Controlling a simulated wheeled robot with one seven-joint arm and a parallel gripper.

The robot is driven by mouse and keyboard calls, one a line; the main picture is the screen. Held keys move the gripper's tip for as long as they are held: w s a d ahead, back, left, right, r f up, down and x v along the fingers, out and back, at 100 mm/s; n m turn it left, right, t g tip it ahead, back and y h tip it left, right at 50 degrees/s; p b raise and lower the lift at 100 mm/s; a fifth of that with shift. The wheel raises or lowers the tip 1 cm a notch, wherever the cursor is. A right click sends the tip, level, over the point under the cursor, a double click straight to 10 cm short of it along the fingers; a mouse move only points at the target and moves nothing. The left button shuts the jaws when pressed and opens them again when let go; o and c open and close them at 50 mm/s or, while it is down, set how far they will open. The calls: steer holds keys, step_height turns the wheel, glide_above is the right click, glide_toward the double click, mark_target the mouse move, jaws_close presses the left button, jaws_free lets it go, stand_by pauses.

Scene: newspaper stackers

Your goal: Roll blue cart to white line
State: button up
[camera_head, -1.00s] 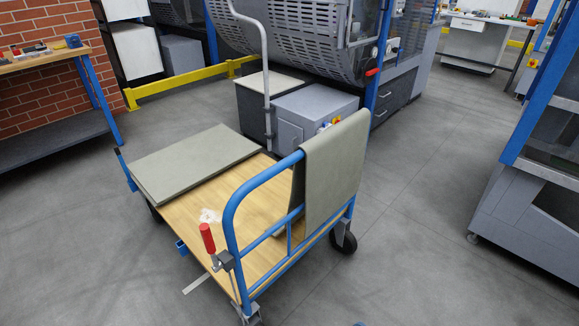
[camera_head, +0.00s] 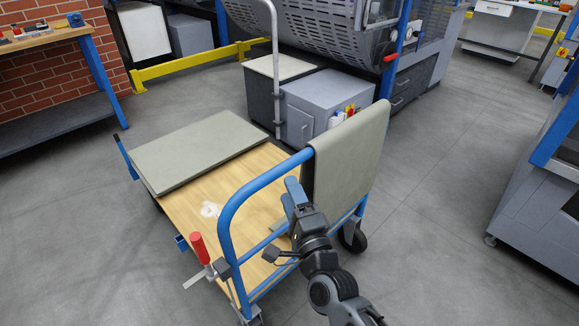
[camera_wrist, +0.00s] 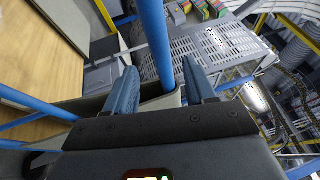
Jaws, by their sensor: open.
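The blue cart (camera_head: 265,180) stands on the grey floor, with a tubular blue handle at its near end and a wooden deck (camera_head: 235,178). A grey-green cloth (camera_head: 345,155) hangs over the handle's right part. My gripper (camera_head: 292,187) is open and empty at the near side of the handle, just left of the cloth. In the wrist view, a blue tube (camera_wrist: 156,45) appears between the open fingers of my gripper (camera_wrist: 160,78); contact cannot be told.
A grey cabinet (camera_head: 322,108) and machine stand behind the cart. A workbench (camera_head: 40,42) is at left. Floor at right is open.

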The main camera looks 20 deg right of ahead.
mark_target(280, 170)
steer(key=x, duration=0.7)
steer(key=shift+w+r+p, duration=0.1)
steer(key=shift+w+p, duration=0.15)
steer(key=shift+p, duration=0.05)
jaws_close()
stand_by(0.4)
